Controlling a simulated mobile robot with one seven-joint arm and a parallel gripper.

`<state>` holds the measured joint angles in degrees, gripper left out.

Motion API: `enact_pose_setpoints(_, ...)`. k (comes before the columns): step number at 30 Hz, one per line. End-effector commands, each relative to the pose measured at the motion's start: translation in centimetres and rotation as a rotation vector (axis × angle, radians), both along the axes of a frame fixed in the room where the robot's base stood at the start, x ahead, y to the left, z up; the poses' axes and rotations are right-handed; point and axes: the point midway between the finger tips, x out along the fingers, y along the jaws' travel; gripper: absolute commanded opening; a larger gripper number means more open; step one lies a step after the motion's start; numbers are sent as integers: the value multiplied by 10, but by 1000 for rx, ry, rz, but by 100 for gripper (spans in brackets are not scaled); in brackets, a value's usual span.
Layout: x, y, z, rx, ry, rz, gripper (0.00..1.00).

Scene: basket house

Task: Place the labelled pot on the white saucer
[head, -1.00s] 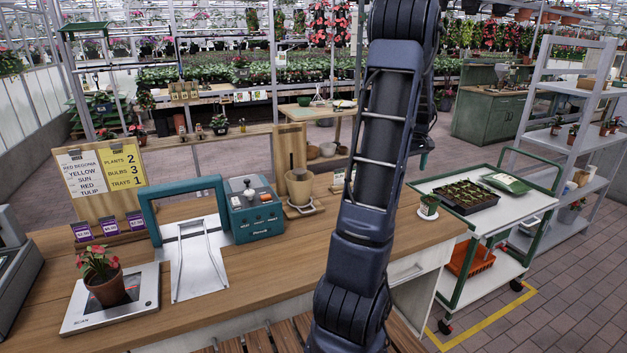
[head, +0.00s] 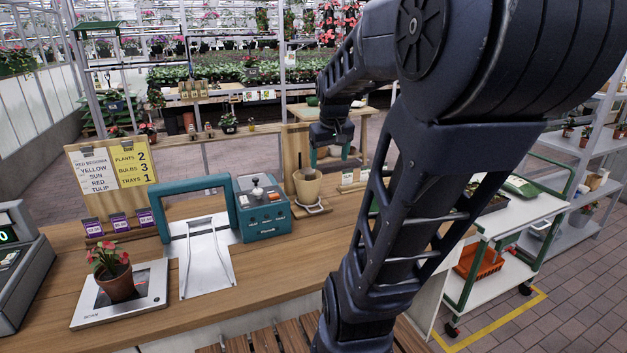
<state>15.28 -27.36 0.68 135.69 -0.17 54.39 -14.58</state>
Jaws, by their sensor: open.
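My gripper (head: 330,156) hangs open over the back of the counter, its teal fingers pointing down and nothing seen between them. It appears just above and right of a beige pot (head: 307,190) with a stick in it, which stands on a small board. A terracotta pot (head: 117,285) with red flowers stands upright on the scan plate (head: 152,283) at the front left. No label can be made out on either pot. My arm hides the right end of the counter, where a small white saucer with a little green plant showed earlier.
A teal machine (head: 265,212) with an arched frame stands mid-counter. Sign boards (head: 112,171) and purple tags line the back left, and a register (head: 22,265) is at the left edge. A green-framed cart (head: 497,262) stands right. The wooden counter front (head: 250,290) is clear.

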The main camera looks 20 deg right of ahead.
Motion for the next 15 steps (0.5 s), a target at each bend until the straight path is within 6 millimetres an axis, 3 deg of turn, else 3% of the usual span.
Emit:
enact_pose_setpoints(1, -12, 16, 1, 5, -18, 11, 77)
enact_pose_setpoints(6, -49, 55, -4, 36, -66, 15, 77)
enact_pose_setpoints(15, -87, 85, -15, 77, -109, 19, 77)
